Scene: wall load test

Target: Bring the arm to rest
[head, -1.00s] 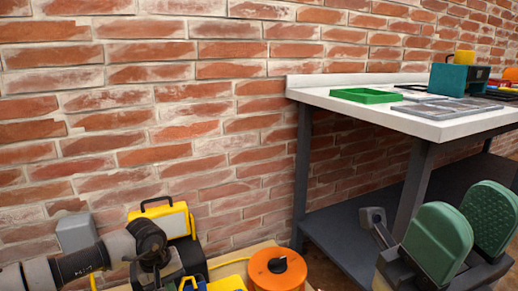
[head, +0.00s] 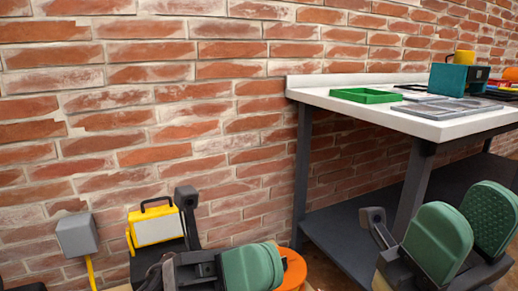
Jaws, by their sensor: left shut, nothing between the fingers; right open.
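My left gripper (head: 254,267) is low in the middle of the head view, its green pads together with nothing seen between them. It is in front of the orange reel (head: 295,270) and hides most of it. My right gripper (head: 468,232) is at the lower right, its two green pads apart and empty, in front of the workbench's lower part. Most of my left arm is below the picture's edge.
A white-topped workbench (head: 440,130) stands at the right, with a green tray (head: 364,96), a teal box (head: 452,79) and other items. A yellow work lamp (head: 155,226) and a grey box on a yellow post (head: 77,235) stand by the brick wall (head: 180,110).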

